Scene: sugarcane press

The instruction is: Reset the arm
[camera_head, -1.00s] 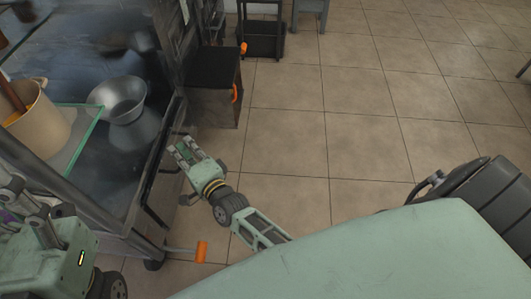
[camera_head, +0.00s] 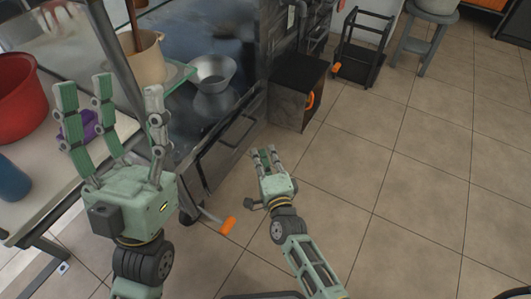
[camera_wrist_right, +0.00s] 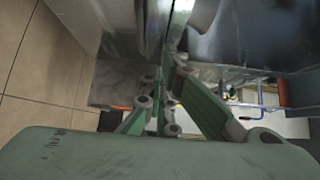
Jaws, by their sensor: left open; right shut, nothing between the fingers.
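My left gripper (camera_head: 110,125) is open, with its fingers spread and pointing up, in front of the white table at the left of the head view. It holds nothing. My right gripper (camera_head: 263,155) is shut and empty. It is over the tiled floor, just right of the front of the metal press cabinet (camera_head: 225,147). Its fingers (camera_wrist_right: 160,105) also show in the right wrist view, close together and pointing toward the metal surfaces.
A metal bowl (camera_head: 212,70) and a beige pot (camera_head: 146,62) sit on the cabinet. A red pot (camera_head: 20,98), a purple item (camera_head: 88,128) and a blue object (camera_head: 12,178) are at the left. An orange-ended handle (camera_head: 228,226) sticks out low. The tiled floor (camera_head: 415,180) at right is open.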

